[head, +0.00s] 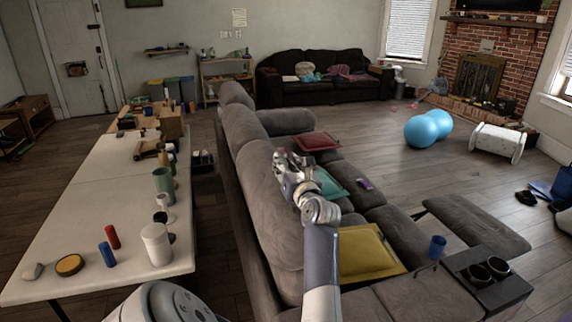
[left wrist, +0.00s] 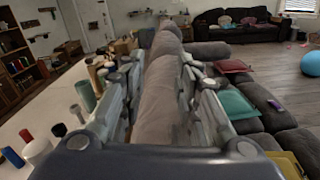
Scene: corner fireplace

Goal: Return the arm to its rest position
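My left arm (head: 321,255) reaches forward over the grey sofa from the bottom of the head view. My left gripper (head: 280,157) is above the sofa's seat side, close to the backrest in the picture. In the left wrist view the two fingers of the left gripper (left wrist: 158,68) stand wide apart. Nothing is held between them; the sofa backrest (left wrist: 159,110) shows through the gap. My right gripper is in neither view.
A long white table (head: 95,215) with bottles, cups and cans stands left of the grey sofa (head: 262,185). Red, teal and yellow cushions (head: 365,252) lie on the seats. Blue balls (head: 421,131) rest on open floor at right. A dark couch (head: 320,92) is at the back.

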